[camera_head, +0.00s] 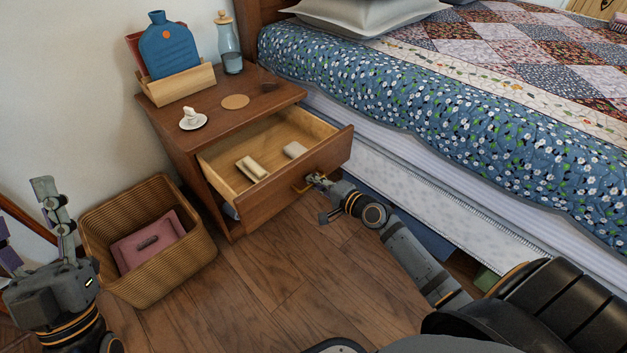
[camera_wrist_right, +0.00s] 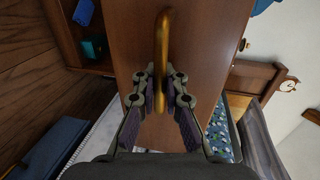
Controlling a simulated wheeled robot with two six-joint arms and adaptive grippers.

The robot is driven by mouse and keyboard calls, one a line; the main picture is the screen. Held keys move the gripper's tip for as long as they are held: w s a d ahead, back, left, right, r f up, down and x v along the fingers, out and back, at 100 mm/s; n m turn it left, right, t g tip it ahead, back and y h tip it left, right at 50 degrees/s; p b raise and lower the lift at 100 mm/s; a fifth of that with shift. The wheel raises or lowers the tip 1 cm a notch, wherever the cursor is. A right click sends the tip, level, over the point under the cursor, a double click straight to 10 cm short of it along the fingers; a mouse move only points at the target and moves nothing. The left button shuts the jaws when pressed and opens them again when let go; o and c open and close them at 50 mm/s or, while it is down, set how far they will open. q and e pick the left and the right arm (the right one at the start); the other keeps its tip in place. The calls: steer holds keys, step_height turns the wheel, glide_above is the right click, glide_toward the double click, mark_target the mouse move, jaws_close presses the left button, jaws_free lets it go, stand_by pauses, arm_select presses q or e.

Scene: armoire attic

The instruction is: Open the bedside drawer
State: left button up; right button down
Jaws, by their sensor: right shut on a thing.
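The bedside drawer (camera_head: 278,153) is pulled out of the wooden nightstand (camera_head: 190,137), and its inside shows. A pale block and a smaller pale item lie in it. Its front (camera_wrist_right: 201,40) fills the middle of the right wrist view, with a brass handle (camera_wrist_right: 162,55) on it. My right gripper (camera_head: 312,180) is at the drawer front, shut on the handle; its fingers (camera_wrist_right: 160,92) sit on both sides of the bar in the wrist view. My left gripper (camera_head: 49,192) is at the far left, away from the drawer, its fingers seen apart.
A wicker basket (camera_head: 97,238) with a pink item (camera_head: 148,243) stands on the floor left of the nightstand. The bed (camera_head: 420,110) stands close on the right. A blue hot-water bottle (camera_head: 168,47), a bottle (camera_head: 229,50) and a coaster (camera_head: 235,102) are on the nightstand top.

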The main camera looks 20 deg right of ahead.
steer(key=shift+r, duration=0.1)
steer(key=c, duration=1.7)
jaws_free()
steer(key=shift+d, duration=0.1)
steer(key=v, duration=0.7)
steer(key=shift+s, duration=0.2)
